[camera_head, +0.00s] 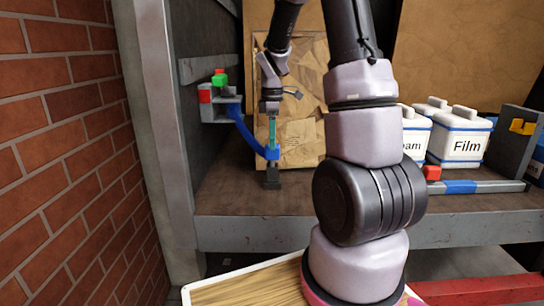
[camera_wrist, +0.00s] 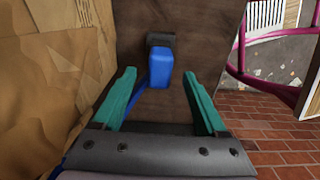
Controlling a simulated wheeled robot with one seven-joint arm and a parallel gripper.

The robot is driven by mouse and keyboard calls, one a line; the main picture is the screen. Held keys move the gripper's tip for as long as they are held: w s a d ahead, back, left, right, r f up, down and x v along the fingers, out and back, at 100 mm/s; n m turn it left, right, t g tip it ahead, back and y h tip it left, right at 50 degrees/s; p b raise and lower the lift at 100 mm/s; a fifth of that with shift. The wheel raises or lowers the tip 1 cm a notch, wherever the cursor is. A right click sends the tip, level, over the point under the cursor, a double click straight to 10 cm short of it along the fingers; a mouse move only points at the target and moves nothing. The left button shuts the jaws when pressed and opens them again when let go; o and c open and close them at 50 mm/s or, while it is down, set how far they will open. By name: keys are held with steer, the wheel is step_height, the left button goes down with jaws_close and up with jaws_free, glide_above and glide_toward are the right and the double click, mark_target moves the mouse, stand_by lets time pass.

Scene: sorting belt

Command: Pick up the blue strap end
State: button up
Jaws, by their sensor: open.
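The blue strap (camera_head: 245,130) hangs in a curve from a grey wall bracket, and its thicker blue end (camera_head: 272,153) is just above a small dark block (camera_head: 272,180) on the bench. My gripper (camera_head: 272,143) points down over the strap end with its teal fingers open. In the wrist view the strap end (camera_wrist: 160,66) shows in line with the gap between my open fingers (camera_wrist: 159,77), near the fingertips. I cannot tell whether it is between the tips or just beyond them. The dark block (camera_wrist: 161,40) shows beyond it.
The grey bracket (camera_head: 222,108) carries red and green pieces at the left. A stack of cardboard (camera_head: 300,140) stands close behind my gripper. White bins (camera_head: 459,137), one marked "Film", and a grey rail with a blue band (camera_head: 460,187) are at the right. The bench front is clear.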

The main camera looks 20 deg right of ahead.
step_height(320, 180, down, 4)
steer(key=shift+f, duration=0.1)
jaws_close()
step_height(320, 180, up, 10)
steer(key=shift+r, duration=0.1)
stand_by(0.7)
step_height(320, 180, up, 9)
stand_by(0.9)
